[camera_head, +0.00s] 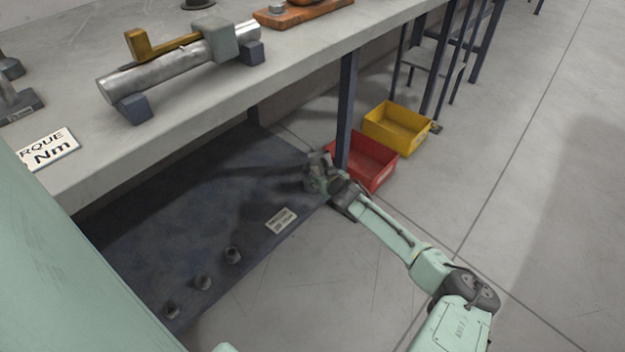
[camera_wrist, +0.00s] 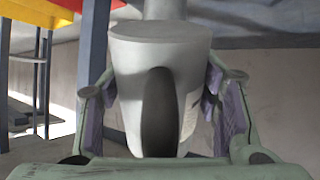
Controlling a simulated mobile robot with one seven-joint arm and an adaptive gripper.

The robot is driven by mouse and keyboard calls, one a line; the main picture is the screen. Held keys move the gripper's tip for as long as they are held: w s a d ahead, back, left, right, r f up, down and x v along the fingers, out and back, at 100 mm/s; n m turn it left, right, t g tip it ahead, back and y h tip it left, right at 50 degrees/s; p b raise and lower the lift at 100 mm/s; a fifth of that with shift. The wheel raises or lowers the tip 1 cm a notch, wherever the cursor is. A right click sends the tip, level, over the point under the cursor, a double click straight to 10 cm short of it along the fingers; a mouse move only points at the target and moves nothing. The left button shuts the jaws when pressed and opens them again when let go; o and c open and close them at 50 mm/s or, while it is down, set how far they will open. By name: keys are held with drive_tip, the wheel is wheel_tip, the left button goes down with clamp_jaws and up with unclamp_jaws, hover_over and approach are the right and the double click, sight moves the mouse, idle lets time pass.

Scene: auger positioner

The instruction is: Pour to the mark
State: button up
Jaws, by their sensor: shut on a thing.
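In the wrist view my gripper (camera_wrist: 160,115) is shut on a grey tapered vessel (camera_wrist: 135,60), with finger pads on both sides. The vessel looks about upright, with a dark upright oval part facing the camera. Its inside and any contents are hidden. A pale column shows behind its top. In the head view the vessel is too small and dark to make out clearly. I cannot see a fill mark.
A red bin (camera_head: 376,163) stands close beside my gripper, by a dark bench leg (camera_head: 347,105). A yellow bin (camera_head: 400,128) is behind it. The bench (camera_head: 290,65) overhangs the mat.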

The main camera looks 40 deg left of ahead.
drive_tip(key=shift+r+b, duration=0.35)
drive_tip(key=shift+b, duration=0.65)
drive_tip(key=shift+b, duration=0.55)
drive_tip(key=shift+r+g+h+b, duration=0.3)
drive_tip(key=shift+h+b, duration=0.2)
drive_tip(key=shift+b, duration=0.95)
